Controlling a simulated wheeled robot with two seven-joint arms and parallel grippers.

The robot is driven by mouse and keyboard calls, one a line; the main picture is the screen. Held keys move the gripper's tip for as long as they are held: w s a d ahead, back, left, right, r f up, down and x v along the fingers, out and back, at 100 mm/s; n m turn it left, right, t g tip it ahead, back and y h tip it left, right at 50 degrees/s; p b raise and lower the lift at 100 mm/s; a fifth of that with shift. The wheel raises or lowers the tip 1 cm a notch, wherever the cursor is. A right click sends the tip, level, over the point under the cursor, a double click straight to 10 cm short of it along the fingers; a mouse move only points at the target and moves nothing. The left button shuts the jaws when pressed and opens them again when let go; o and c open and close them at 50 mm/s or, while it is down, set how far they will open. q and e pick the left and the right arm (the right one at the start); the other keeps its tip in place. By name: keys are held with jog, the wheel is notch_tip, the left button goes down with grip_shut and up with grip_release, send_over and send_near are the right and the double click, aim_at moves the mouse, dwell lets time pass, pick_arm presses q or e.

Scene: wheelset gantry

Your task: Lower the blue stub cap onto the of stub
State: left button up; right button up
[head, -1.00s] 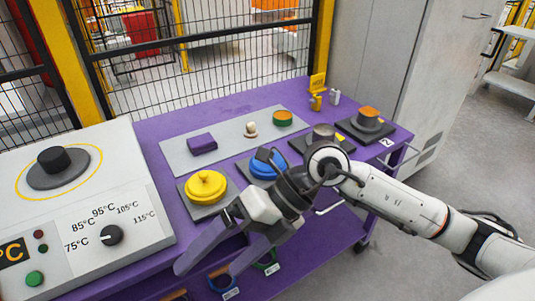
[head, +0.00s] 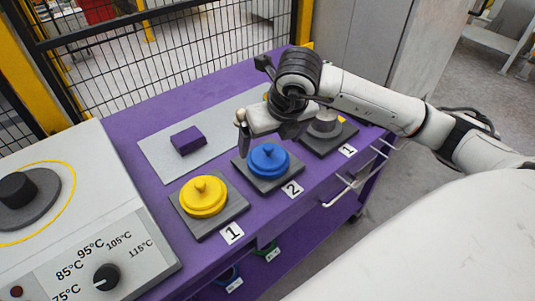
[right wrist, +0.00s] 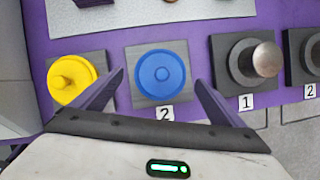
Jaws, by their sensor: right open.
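The blue stub cap (head: 268,160) sits on a dark square plate (head: 244,170) labelled 2, between the yellow cap and a grey metal stub (head: 325,122) on a plate labelled 1. My right gripper (head: 243,133) is over the back of the blue cap, and its hand hides part of the plates behind. In the right wrist view the open fingers (right wrist: 159,84) point toward the blue cap (right wrist: 160,73), one on each side of it in the picture. Nothing is between them at their height. The grey stub also shows there (right wrist: 264,58). My left gripper is out of view.
A yellow cap (head: 203,196) on its plate stands left of the blue one. A purple block (head: 188,140) lies on a grey board (head: 158,167) behind. A heater box with a dial (head: 106,276) fills the left. Mesh fencing stands behind the purple table.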

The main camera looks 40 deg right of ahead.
aim_at(269, 148)
jog(key=p+x, duration=0.1)
jog(key=x, duration=0.3)
jog(key=shift+d+f, duration=0.2)
jog(key=shift+f, duration=0.1)
jog(key=shift+w+f, duration=0.15)
jog(key=shift+f, duration=0.15)
jog(key=c, duration=0.8)
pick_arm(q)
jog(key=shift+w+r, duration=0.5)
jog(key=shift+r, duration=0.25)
pick_arm(e)
jog(key=shift+c, duration=0.6)
